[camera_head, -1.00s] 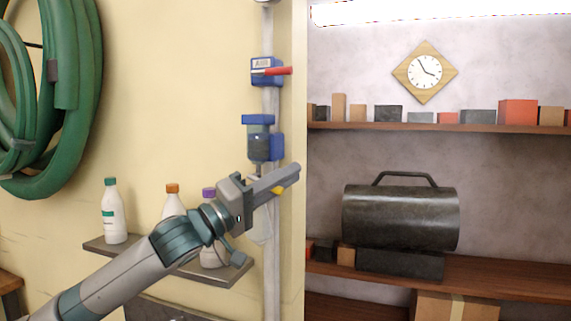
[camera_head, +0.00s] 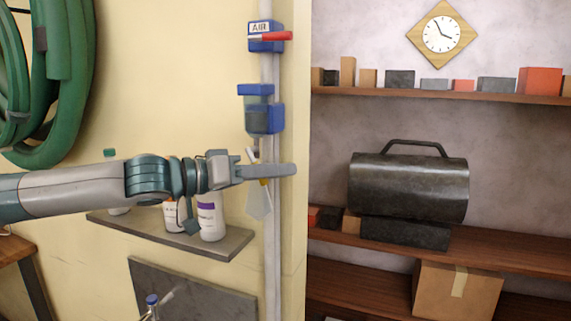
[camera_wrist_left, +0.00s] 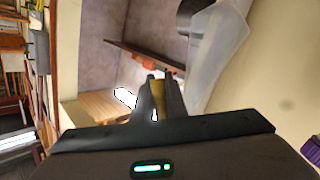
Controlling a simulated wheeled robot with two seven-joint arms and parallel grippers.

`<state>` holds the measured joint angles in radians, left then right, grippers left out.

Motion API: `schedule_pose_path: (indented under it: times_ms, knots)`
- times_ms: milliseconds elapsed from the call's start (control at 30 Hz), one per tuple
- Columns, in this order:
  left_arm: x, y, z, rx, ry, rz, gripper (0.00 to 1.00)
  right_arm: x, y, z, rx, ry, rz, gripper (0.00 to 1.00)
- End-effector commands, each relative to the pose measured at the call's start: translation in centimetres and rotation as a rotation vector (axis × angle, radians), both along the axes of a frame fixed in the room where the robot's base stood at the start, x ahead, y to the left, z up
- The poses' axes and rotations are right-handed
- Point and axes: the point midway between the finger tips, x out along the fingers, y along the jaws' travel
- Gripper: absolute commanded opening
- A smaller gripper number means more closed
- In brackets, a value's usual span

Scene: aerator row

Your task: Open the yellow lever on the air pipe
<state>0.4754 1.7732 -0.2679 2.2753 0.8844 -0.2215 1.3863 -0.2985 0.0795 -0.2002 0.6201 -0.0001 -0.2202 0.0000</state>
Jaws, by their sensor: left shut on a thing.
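The grey air pipe (camera_head: 272,270) runs vertically up the wall beside the corner. Only a small part of the yellow lever (camera_head: 264,182) shows, just under my left gripper's fingers; the rest is hidden behind them. My left gripper (camera_head: 290,169) reaches across the pipe from the left, roughly level. In the left wrist view the yellow lever (camera_wrist_left: 157,95) lies between the dark fingers (camera_wrist_left: 161,80), which are shut on it. A pale translucent bowl (camera_head: 258,204) hangs below the fingers; a similar pale shape (camera_wrist_left: 218,55) shows beside them. My right gripper is out of view.
Above on the pipe are a blue filter unit (camera_head: 264,118) and a blue AIR block with a red lever (camera_head: 270,37). Bottles, one a white bottle (camera_head: 210,218), stand on a small shelf (camera_head: 225,243) below my arm. A green hose (camera_head: 70,100) hangs left.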

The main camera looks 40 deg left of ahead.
Motion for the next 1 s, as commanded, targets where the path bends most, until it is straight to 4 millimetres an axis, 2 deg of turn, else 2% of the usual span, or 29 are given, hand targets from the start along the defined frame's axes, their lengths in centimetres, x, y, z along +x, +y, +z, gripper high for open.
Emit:
schedule_pose_path:
  times_ms: [500, 700, 1000]
  knots:
    - [-1.1, 1.8, -0.9, 0.369, 0.095, -0.002, 0.00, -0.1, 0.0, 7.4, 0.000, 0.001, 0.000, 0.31]
    - [-1.3, 2.3, -1.4, 0.463, 0.116, -0.002, 0.00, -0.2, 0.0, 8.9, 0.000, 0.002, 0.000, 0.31]
    - [-1.3, 2.6, -1.9, 0.513, 0.126, -0.001, 0.00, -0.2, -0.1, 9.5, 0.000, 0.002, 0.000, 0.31]
